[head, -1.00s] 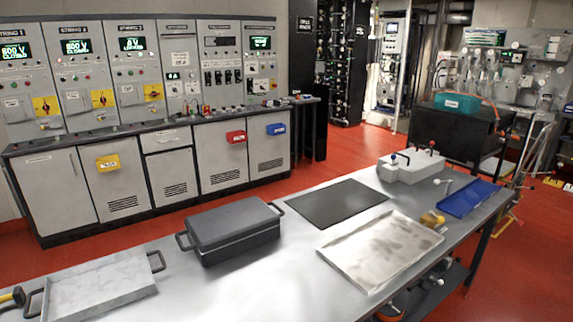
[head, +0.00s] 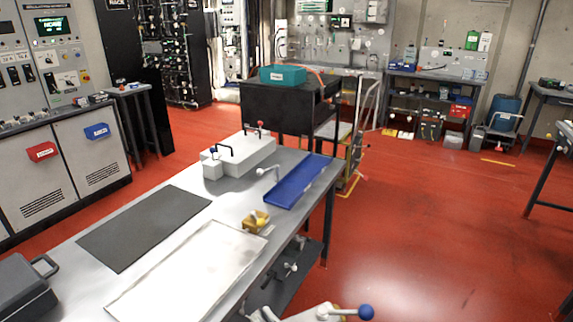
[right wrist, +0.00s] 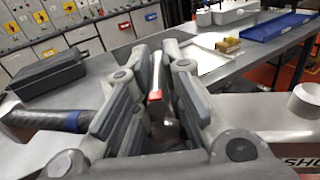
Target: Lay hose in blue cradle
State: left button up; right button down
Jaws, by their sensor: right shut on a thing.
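The blue cradle (head: 298,182) is a long open tray at the far right end of the steel bench, and it looks empty. It also shows at the top right of the right wrist view (right wrist: 276,27). My right gripper (right wrist: 157,58) shows only in the right wrist view, shut on a narrow pale piece with a red band (right wrist: 154,96). Most of this piece is hidden between the fingers, and I cannot tell if it is the hose. My left gripper is not in view.
On the bench (head: 205,212) are a white block fixture (head: 246,158), a yellow-brown part (head: 256,221), a pale tray (head: 185,275), a dark mat (head: 143,228) and a dark lidded box (head: 20,289).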

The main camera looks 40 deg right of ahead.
aim_at(302, 177)
jog(key=i+l, duration=0.2)
jog(key=l, duration=0.3)
jog(key=i+l+z, duration=0.1)
jog(key=l, duration=0.45)
jog(key=i+l, duration=0.25)
jog(key=l, duration=0.25)
jog(key=i+l, duration=0.2)
jog(key=l, duration=0.3)
jog(key=i+l+z, duration=0.1)
jog(key=l, duration=0.4)
jog(key=i+l, duration=0.3)
jog(key=l, duration=0.2)
jog(key=i+l+z, duration=0.1)
jog(key=l, duration=0.4)
jog(key=i+l, duration=0.35)
jog(key=l+z, duration=0.05)
jog(key=l, duration=0.05)
